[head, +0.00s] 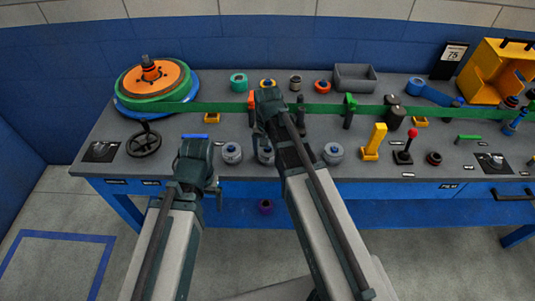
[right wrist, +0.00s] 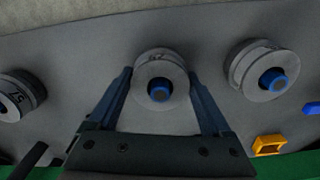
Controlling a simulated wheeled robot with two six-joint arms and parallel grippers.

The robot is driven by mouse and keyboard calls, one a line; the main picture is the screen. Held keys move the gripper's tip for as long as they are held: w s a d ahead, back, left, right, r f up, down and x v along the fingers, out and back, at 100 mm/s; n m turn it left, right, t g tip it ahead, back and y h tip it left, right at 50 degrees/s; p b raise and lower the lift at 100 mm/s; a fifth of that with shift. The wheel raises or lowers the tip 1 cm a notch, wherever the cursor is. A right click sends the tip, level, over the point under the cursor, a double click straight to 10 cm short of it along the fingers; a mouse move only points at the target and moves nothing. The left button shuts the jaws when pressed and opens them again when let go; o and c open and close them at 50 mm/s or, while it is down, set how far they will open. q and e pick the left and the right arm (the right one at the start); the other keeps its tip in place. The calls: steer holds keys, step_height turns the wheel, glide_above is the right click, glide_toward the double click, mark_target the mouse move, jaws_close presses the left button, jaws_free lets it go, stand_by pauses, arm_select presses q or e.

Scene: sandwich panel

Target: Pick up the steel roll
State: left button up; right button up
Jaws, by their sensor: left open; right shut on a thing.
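Several grey, steel-looking rolls with cores stand along the bench front. The middle grey roll (head: 265,155) shows beside my right arm; in the right wrist view the roll (right wrist: 150,97) has a blue core and sits between the fingers. My right gripper (right wrist: 160,78) is shut on it, a finger on each side; the roll appears still on the bench. The left grey roll (head: 231,154) also shows in the wrist view (right wrist: 245,82), and the right grey roll (head: 333,154) shows there too (right wrist: 22,95). My left gripper (head: 197,152) is open and empty near the front edge.
A green strip (head: 225,107) runs across the bench from the orange-and-green reel (head: 155,82). A handwheel (head: 144,142) stands left, a yellow block (head: 374,142) and red-knobbed lever (head: 405,148) right. A grey bin (head: 355,77) and other small rolls stand behind.

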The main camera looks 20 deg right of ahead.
step_height(320, 180, up, 10)
steer(key=p, duration=1)
arm_select(q)
step_height(320, 180, up, 10)
steer(key=shift+c, duration=0.3)
